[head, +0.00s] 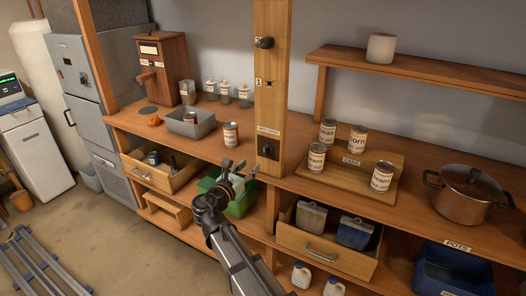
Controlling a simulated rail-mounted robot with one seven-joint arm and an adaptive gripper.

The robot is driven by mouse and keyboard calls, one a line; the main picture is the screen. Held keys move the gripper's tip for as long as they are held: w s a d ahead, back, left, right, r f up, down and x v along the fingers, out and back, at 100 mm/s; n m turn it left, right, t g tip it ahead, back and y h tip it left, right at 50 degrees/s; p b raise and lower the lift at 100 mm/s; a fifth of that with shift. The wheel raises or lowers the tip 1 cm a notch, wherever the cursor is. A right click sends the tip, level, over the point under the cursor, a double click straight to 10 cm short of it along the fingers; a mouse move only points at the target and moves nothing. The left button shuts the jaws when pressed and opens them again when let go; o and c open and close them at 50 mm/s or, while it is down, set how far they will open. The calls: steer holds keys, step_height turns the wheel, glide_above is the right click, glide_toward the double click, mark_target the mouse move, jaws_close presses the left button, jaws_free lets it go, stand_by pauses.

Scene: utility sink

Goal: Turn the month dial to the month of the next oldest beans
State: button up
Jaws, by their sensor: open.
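A wooden post stands in the middle with a dark knob (264,42) near its top and a dark dial plate (268,151) low down, under a small label. I cannot read the markings, nor tell which is the month dial. A can reading "Beans" (381,177) stands at the front right of the wooden can rack (349,188). Other cans there are a "Peas" can (327,132), a "Corn" can (357,139) and a can (316,157) with small lettering. A lone can (230,135) stands on the left counter. My gripper (237,171) is open and empty, left of the post's lower dial.
A grey bin (191,124), jars (225,92) and a wooden dispenser (165,68) stand on the left counter. A lidded pot (466,193) is at the right. Open drawers (326,255) and (158,172) project below the counter. A green bin (240,204) lies beneath my gripper.

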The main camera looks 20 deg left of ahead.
mark_target(264, 152)
steer(key=p+x, duration=0.2)
steer(key=x, duration=0.8)
steer(key=shift+w, duration=0.15)
jaws_close()
